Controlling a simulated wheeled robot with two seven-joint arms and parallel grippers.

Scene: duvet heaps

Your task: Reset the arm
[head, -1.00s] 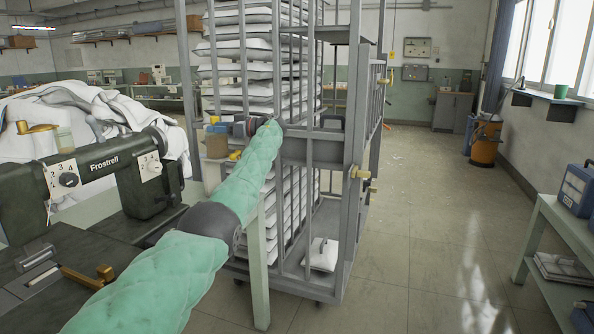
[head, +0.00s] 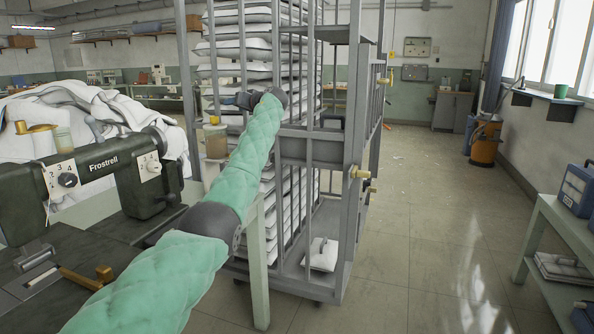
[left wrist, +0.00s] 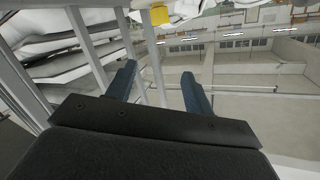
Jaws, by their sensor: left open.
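My left arm, in a green quilted sleeve, reaches up from the bottom left in the head view. Its left gripper (head: 238,100) is raised in front of the metal rack cart (head: 357,150), at the height of the stacked white pillows (head: 243,72). In the left wrist view the two blue fingers of the left gripper (left wrist: 160,85) stand apart with nothing between them. Rack bars and white pillows show beyond them there. My right gripper is in neither view.
A dark green sewing machine (head: 105,175) stands on the table at left, with a white duvet heap (head: 120,108) behind it. A side table (head: 560,230) with a blue case (head: 578,188) is at right. The floor (head: 430,240) between is mostly clear.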

